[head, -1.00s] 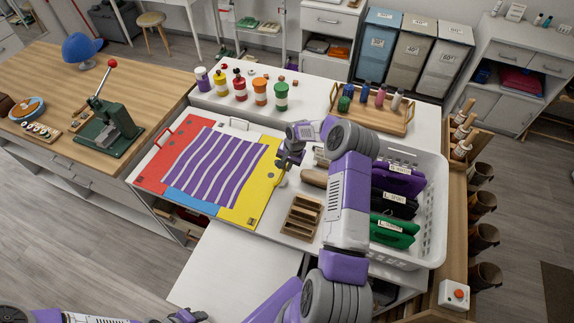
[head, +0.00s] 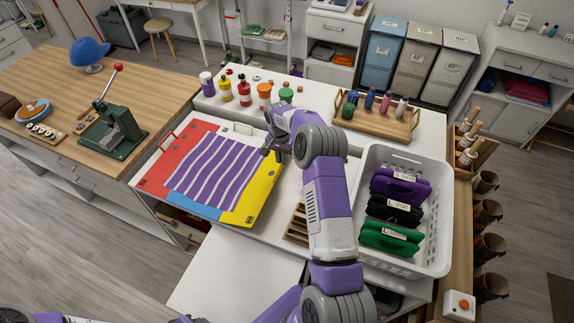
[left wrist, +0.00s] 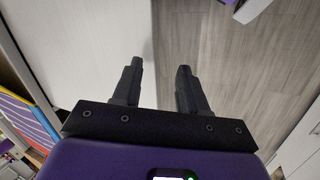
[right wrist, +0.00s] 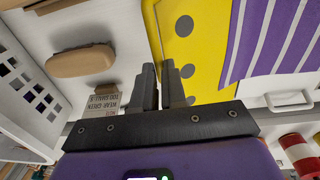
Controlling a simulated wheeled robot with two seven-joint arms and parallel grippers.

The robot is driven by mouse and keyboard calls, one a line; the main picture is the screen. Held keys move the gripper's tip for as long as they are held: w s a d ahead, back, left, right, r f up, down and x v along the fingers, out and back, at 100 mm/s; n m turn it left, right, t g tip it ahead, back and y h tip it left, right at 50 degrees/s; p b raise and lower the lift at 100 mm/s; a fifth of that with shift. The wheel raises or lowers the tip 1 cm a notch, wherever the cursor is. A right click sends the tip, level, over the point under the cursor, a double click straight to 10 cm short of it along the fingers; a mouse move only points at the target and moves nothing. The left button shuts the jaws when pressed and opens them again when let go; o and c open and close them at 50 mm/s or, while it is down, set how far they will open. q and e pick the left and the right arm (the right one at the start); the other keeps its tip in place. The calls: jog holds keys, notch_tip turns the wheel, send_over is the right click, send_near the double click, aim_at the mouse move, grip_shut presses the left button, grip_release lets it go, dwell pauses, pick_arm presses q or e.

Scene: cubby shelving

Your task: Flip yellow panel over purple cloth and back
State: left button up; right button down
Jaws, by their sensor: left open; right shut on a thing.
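The yellow panel (head: 262,188) lies on the right side of a folding board on the white worktop. It looks nearly flat. A purple-and-white striped cloth (head: 214,165) lies on the board's middle, with a red panel (head: 172,160) on the left and a blue panel (head: 195,207) at the front. My right gripper (head: 269,148) is at the yellow panel's outer edge. In the right wrist view, its fingers (right wrist: 159,82) are closed at the edge of the yellow panel (right wrist: 185,50); the exact grip is partly hidden. My left gripper (left wrist: 157,75) is open and empty, away from the board.
A white basket (head: 447,210) with several fabric pouches stands right of my right arm. Several paint bottles (head: 245,92) and a wooden tray (head: 375,128) stand behind. A brown oval block (right wrist: 82,60) and a small card (right wrist: 103,100) lie beside the right fingers.

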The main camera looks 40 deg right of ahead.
jog(key=shift+w+a+r, duration=0.35)
jog(key=shift+w+r, duration=0.2)
jog(key=shift+w+a+r, duration=0.35)
jog(key=shift+w+r, duration=0.2)
jog(key=shift+w+a+r, duration=0.3)
jog(key=shift+w+a, duration=0.1)
jog(key=shift+a, duration=0.05)
jog(key=c, duration=1.5)
grip_release()
jog(key=shift+f, duration=0.1)
jog(key=o, duration=0.3)
jog(key=shift+w+f, duration=0.1)
jog(key=shift+w, duration=0.25)
notch_tip(320, 180, up, 8)
jog(key=shift+s+d+f, duration=0.1)
jog(key=shift+d, duration=0.05)
